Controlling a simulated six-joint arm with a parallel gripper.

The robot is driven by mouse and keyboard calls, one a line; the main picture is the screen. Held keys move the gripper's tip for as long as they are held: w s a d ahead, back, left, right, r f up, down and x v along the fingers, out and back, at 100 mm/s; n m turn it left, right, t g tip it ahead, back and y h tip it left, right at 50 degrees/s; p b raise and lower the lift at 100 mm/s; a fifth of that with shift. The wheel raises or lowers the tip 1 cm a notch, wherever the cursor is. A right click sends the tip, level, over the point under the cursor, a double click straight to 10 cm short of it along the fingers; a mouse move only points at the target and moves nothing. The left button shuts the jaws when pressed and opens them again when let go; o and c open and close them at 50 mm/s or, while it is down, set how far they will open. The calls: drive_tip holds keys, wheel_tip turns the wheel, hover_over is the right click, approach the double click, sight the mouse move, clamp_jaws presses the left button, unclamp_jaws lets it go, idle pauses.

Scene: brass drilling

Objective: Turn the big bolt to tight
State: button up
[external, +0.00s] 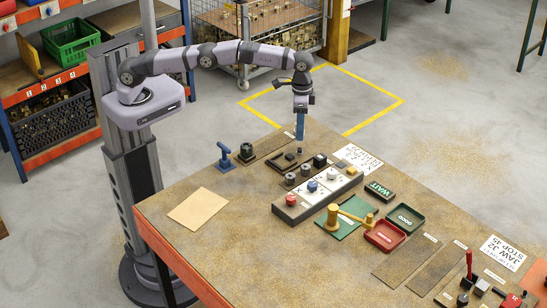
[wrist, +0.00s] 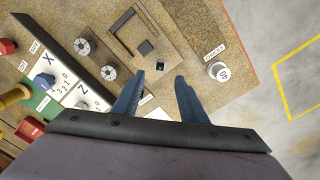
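A small dark bolt head (wrist: 160,67), which looks like the big bolt, stands on a brown plate (wrist: 172,45) beside a dark L-shaped bracket (wrist: 127,38). My gripper (wrist: 160,75) is open, with its two blue fingers apart. In the wrist view the bolt head shows just ahead of the gap between the fingertips, with nothing held there. In the external view my gripper (external: 299,138) points down above the back part of the bench. I cannot tell how tight the bolt is or the exact height of the fingertips above it.
A green mat with a yellow handle (external: 333,216) and trays lie farther right in the external view.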

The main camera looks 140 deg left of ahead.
sight(300, 150)
drive_tip(key=shift+f, duration=0.1)
drive_tip(key=shift+f+p, duration=1)
drive_tip(key=shift+f, duration=2.55)
